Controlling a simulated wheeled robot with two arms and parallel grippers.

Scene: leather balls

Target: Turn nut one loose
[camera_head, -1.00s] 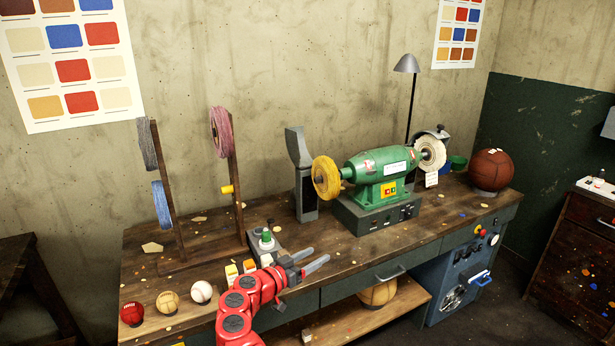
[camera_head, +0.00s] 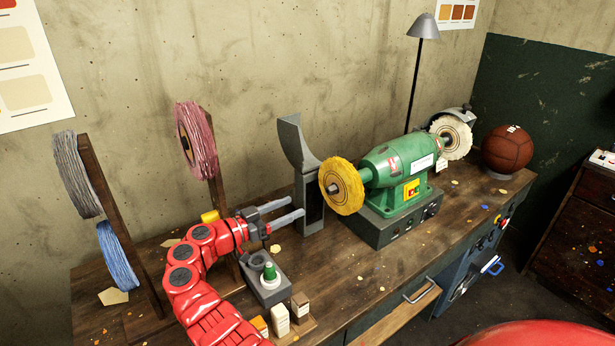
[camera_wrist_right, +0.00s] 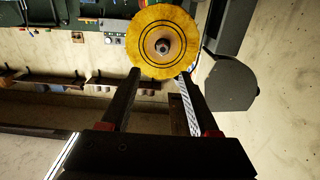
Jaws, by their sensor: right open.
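The green buffing machine (camera_head: 398,160) stands on the workbench with a yellow buffing wheel (camera_head: 343,187) on its left end and a white wheel (camera_head: 452,138) on its right end. A metal nut (camera_wrist_right: 162,46) sits at the middle of the yellow wheel in the right wrist view; it looks small in the head view (camera_head: 333,188). I cannot tell which nut is called one. My right gripper (camera_head: 303,206) is open and empty, left of the yellow wheel and apart from it. In the wrist view its two fingers point towards the wheel, with the nut beyond them. My left gripper is not in view.
A grey upright guard (camera_head: 298,150) stands just behind the fingers. Racks with a pink roll (camera_head: 197,140), a grey roll (camera_head: 76,174) and a blue roll (camera_head: 117,256) are at left.

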